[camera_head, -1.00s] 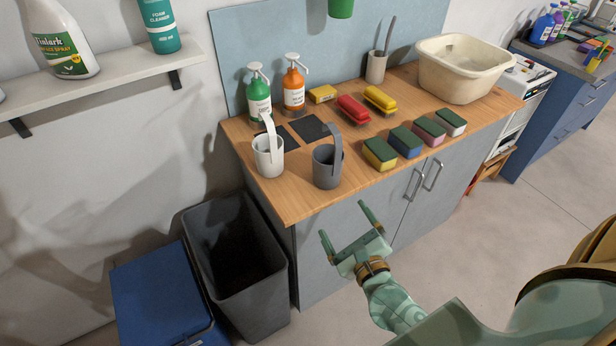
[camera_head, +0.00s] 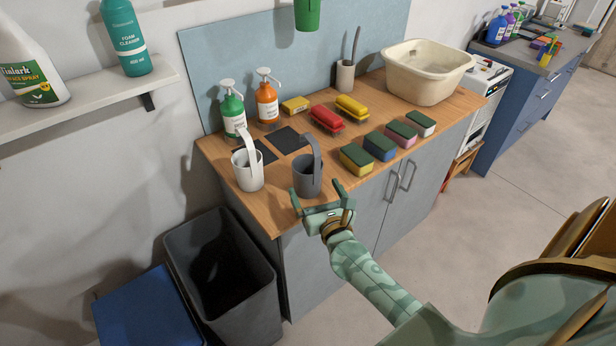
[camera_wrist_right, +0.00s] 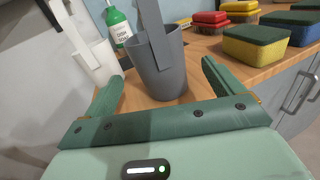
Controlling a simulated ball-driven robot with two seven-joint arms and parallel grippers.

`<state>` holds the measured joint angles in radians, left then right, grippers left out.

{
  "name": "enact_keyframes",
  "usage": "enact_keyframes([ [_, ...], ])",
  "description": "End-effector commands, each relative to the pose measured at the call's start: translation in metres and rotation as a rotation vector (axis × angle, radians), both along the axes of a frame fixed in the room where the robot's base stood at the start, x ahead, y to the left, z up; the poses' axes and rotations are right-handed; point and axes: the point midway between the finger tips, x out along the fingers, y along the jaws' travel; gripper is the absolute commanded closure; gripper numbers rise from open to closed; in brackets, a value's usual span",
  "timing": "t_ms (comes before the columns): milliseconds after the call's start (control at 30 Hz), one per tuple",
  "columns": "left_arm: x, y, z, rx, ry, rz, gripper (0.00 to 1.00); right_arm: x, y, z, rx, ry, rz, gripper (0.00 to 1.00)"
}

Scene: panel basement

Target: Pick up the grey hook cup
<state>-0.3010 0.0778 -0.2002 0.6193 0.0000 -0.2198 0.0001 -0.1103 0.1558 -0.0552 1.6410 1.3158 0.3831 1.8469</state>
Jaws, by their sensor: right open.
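The grey hook cup (camera_head: 307,179) stands upright on the wooden counter near its front edge, its strap-like hook rising above the rim. It also shows in the right wrist view (camera_wrist_right: 160,75), ahead of the fingers. My right gripper (camera_head: 317,193) is open, with its fingers pointing at the cup from the front edge side. In the right wrist view the cup appears between the two fingers (camera_wrist_right: 163,88), a little beyond them, and not gripped. My left gripper is not in view.
A white hook cup (camera_head: 247,173) stands just left of the grey one. Green (camera_head: 233,113) and orange (camera_head: 267,102) pump bottles stand behind. Several sponges (camera_head: 356,158) lie to the right on the counter (camera_head: 270,215). A dark bin (camera_head: 222,275) stands below left.

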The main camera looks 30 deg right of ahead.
Motion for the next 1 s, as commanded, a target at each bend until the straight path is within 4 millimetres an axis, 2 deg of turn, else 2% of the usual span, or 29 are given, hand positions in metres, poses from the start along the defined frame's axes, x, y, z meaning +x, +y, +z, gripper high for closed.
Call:
enact_keyframes([
  [167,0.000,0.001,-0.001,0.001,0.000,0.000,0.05,0.014,-0.003,-0.001,0.000,0.001,0.000,0.07],
  [467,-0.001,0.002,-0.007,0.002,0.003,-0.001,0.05,0.057,-0.013,-0.004,0.000,0.000,-0.001,0.07],
  [733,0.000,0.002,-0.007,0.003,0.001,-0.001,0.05,0.061,-0.014,-0.004,-0.001,0.001,0.000,0.07],
  [767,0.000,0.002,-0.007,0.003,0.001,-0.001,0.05,0.061,-0.014,-0.004,-0.001,0.001,0.000,0.13],
  [900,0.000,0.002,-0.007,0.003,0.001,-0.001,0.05,0.061,-0.014,-0.004,-0.001,0.001,0.000,0.52],
  [933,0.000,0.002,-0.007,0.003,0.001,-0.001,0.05,0.061,-0.014,-0.004,-0.001,0.001,0.000,0.56],
  [1000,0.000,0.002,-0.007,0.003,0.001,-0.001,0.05,0.061,-0.014,-0.004,-0.001,0.001,0.000,0.56],
])
